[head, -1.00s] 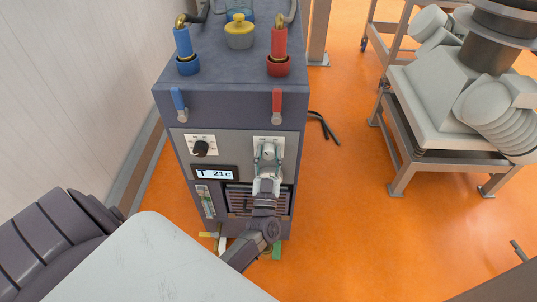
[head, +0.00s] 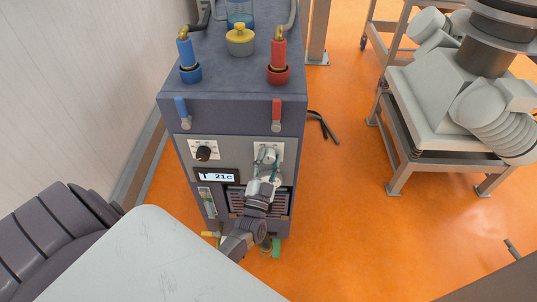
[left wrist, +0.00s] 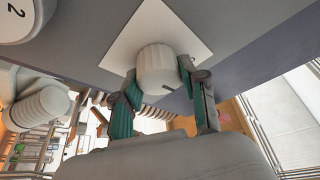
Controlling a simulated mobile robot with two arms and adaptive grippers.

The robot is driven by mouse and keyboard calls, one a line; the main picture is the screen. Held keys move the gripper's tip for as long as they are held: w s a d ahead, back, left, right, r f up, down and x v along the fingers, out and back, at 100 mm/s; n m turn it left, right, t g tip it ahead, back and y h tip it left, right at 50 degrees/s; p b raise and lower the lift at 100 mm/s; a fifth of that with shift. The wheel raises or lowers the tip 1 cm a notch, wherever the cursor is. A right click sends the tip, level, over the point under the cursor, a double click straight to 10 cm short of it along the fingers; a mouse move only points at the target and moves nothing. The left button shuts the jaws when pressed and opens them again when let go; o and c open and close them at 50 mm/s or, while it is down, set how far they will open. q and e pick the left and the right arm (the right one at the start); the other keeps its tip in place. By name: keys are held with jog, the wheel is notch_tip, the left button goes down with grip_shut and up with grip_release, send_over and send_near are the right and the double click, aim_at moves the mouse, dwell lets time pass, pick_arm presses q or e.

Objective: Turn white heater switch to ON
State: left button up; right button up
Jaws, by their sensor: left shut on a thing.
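The white heater switch (head: 268,152) is a round white knob on a pale square plate at the right of the heater's front panel. In the left wrist view the knob (left wrist: 156,66) shows large, with a small dark mark on its lower edge. My left gripper (head: 267,160) is shut on the knob, one teal finger on each side; its fingers (left wrist: 158,72) also flank the knob in the left wrist view. The gripper looks rolled relative to the panel. Any ON lettering on the plate is hidden or too small to read. My right gripper is out of view.
A black knob (head: 204,153) and a display (head: 216,177) reading 21c sit to the left. Blue (head: 182,113) and red (head: 277,114) levers are above. A grey machine on a stand (head: 450,110) is at the right. Orange floor between is mostly clear.

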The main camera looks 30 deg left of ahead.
pick_arm(q)
jog(key=m+h+p, duration=0.1)
jog(key=m, duration=0.2)
jog(key=m+h+p, duration=0.1)
jog(key=m+p, duration=0.1)
jog(key=m, duration=0.1)
jog(key=shift+r+g, duration=0.1)
jog(key=shift+g, duration=0.3)
jog(key=shift+m+h+p, duration=0.55)
jog(key=shift+m+h, duration=0.05)
jog(key=shift+m, duration=0.4)
jog(key=o, duration=1.1)
jog(key=shift+d, duration=0.1)
jog(key=shift+o, duration=0.2)
jog(key=v, duration=1.2)
